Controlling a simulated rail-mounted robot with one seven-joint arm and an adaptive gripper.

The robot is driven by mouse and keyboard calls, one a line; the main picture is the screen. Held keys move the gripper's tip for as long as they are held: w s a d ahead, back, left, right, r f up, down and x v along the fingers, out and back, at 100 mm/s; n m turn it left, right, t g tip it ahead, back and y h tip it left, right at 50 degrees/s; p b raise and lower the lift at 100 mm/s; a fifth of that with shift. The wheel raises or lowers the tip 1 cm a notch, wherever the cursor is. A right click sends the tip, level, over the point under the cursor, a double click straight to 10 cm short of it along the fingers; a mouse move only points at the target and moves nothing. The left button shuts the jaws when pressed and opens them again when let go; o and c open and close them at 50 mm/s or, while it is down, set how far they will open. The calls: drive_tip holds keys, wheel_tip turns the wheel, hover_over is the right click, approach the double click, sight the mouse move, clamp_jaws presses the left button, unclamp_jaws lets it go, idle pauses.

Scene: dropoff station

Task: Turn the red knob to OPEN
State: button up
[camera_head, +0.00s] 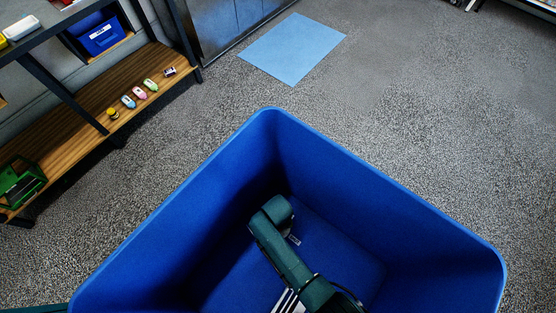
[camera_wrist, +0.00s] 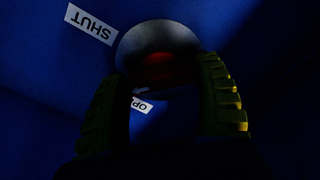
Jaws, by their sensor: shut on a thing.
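The red knob (camera_wrist: 157,63) shows dimly in the wrist view, in front of a round grey metal plate (camera_wrist: 158,35) on a dark blue surface. My gripper (camera_wrist: 163,75) has one finger on each side of the knob and is shut on it. The SHUT label (camera_wrist: 90,23) is upside down at the upper left. The OPEN label (camera_wrist: 142,105) is below the knob and partly hidden; only "OP" reads. The knob's pointer direction is too dark to tell. In the head view my arm reaches into the blue bin and the knob is not visible.
The tall walls of the blue bin (camera_head: 390,190) surround my arm. A shelf (camera_head: 140,75) with a blue box (camera_head: 101,34), a green crate (camera_head: 20,183) and several small toys stands at the left. A light blue mat (camera_head: 292,49) lies on the floor. The floor at the right is clear.

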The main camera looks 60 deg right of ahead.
drive_tip(key=n, duration=0.2)
drive_tip(key=n+p, duration=0.1)
drive_tip(key=shift+w+r+n, duration=0.1)
drive_tip(key=shift+r+n, duration=0.1)
drive_tip(key=shift+n, duration=0.2)
drive_tip(key=shift+f+n+p, duration=0.1)
drive_tip(key=shift+n+p, duration=0.5)
drive_tip(key=shift+n, duration=1.3)
drive_tip(key=o, duration=1.2)
drive_tip(key=shift+f, duration=0.1)
wheel_tip(320, 180, up, 12)
drive_tip(key=shift+r, duration=0.1)
